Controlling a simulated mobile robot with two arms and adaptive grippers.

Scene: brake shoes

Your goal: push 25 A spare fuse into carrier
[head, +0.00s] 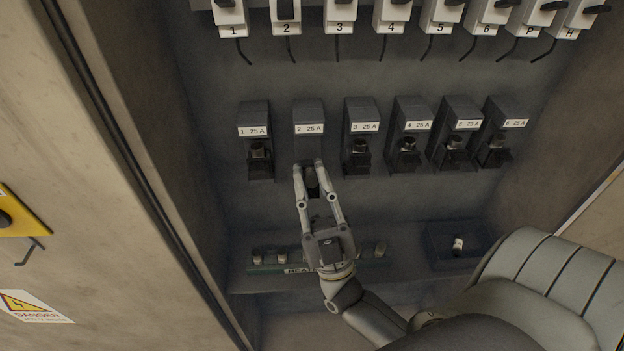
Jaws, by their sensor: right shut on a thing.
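Fuse holder 2 (309,118), a dark block labelled "2 25 A", is on the cabinet's back panel. My right gripper (311,164) is just below its label, with its fingers pointing up at the panel. It is shut on a dark piece (312,184) that looks like the carrier of holder 2. The fingers hide much of this piece, and I cannot tell whether a fuse is in it. Spare fuses (257,257) stand in a green labelled rack on the ledge below, partly hidden by my right wrist. My left gripper is not in view.
Fuse holders 1 (255,140) and 3 (361,136) flank holder 2 closely, with more to the right. A row of white switches (339,16) is above. A dark tray (478,262) with a small pale fuse (458,244) sits right on the ledge. Cabinet walls close both sides.

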